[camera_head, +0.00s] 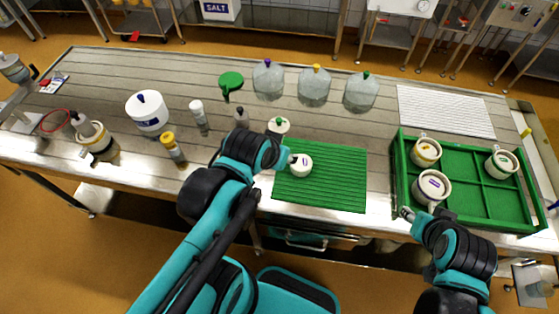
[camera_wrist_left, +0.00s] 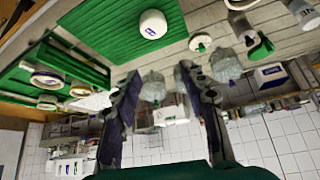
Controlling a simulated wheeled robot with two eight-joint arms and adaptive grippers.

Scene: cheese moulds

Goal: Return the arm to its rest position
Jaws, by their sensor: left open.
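My left gripper (camera_head: 284,158) is over the left edge of the green ribbed mat (camera_head: 330,190). In the left wrist view its two fingers (camera_wrist_left: 158,70) are spread apart with nothing between them. A white round mould (camera_head: 300,165) with a purple label stands on the mat; in the left wrist view it (camera_wrist_left: 152,24) lies beyond the fingertips, outside them. In the head view the gripper looks close beside it; contact cannot be told. My right gripper (camera_head: 408,214) is at the front left corner of the green crate, its fingers too small to read.
The green divided crate (camera_head: 480,222) holds several white moulds. Clear jugs (camera_head: 314,87) stand at the back. A white tub (camera_head: 148,112), a yellow-capped bottle (camera_head: 173,147) and a white pot with a green top (camera_head: 278,127) stand left of the mat. A white ribbed sheet (camera_head: 445,110) lies behind the crate.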

